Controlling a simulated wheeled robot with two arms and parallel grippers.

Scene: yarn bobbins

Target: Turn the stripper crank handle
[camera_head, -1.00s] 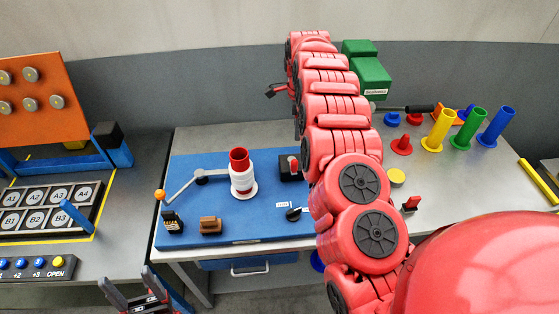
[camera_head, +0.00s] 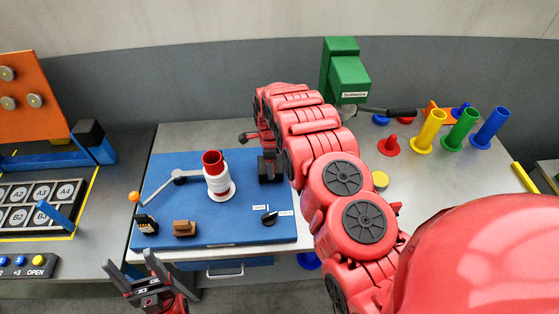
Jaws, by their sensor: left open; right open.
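A crank with a grey arm and an orange ball knob (camera_head: 134,196) is on the left of a blue board (camera_head: 215,238). My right gripper (camera_head: 244,138) is above the back of the board, right of the bobbin and apart from the crank. It is small in view, and it is open. My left gripper (camera_head: 130,263) is open and empty at the bottom left, in front of the board and below the knob in the picture.
A brown block (camera_head: 184,228) and a small black box (camera_head: 147,224) sit near the board's front left. A black knob (camera_head: 269,218) is at its front right. A green machine (camera_head: 349,79) and coloured tubes (camera_head: 462,130) stand behind my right arm.

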